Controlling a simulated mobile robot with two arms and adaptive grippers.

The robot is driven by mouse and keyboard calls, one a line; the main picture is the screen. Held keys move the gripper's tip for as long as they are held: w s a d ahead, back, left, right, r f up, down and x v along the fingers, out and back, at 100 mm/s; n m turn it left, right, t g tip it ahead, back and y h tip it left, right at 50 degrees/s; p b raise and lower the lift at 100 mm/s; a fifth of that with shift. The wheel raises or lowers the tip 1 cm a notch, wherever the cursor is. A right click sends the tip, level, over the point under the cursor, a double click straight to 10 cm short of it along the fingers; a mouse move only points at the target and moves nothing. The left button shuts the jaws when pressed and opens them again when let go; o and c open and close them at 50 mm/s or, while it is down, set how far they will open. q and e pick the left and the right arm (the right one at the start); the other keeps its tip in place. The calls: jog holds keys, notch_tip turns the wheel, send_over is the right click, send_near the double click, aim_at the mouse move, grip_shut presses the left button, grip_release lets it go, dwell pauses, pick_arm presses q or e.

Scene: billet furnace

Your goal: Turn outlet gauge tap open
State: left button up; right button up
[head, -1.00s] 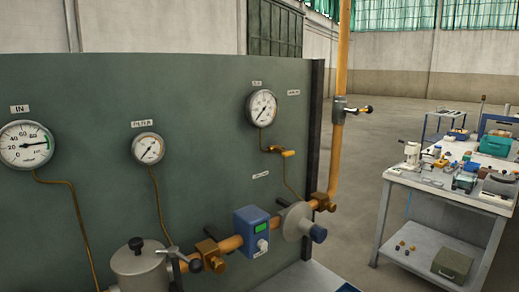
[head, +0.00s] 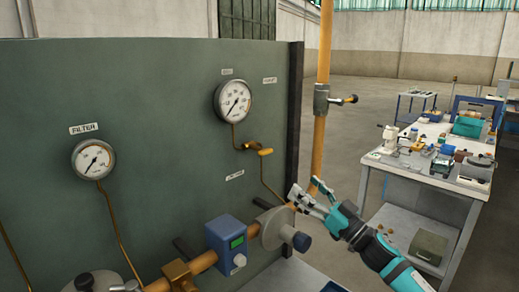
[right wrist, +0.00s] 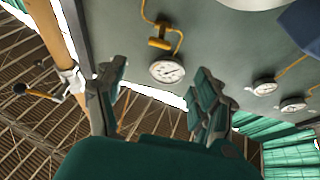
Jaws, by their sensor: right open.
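The outlet gauge (head: 233,101) is a round white dial at the upper right of the green panel. Its tap (head: 262,151) is a small brass fitting with a yellow-orange lever, on the thin pipe below the dial. The lever looks roughly level in the head view. My right gripper (head: 305,192) is open and empty, lower right of the tap and apart from it. In the right wrist view, which is upside down, the tap (right wrist: 160,42) and gauge (right wrist: 167,71) show beyond and between my spread fingers (right wrist: 158,92). My left gripper is out of view.
A thick orange pipe (head: 322,105) with a side valve (head: 345,100) stands right of the panel's edge. Below the tap are a grey regulator (head: 272,228) and a blue box (head: 226,240). A cluttered workbench (head: 400,172) stands at right.

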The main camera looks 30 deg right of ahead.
aim_at(266, 150)
jog(key=p+x, duration=0.5)
jog(key=x, duration=0.9)
jog(key=shift+w+a+r+p, duration=0.1)
jog(key=shift+w+r+p, duration=0.05)
jog(key=shift+w+p, duration=0.2)
jog(key=shift+w+a+r, duration=0.1)
jog(key=shift+w+a, duration=0.15)
jog(key=shift+w, duration=0.35)
jog(key=c, duration=1.2)
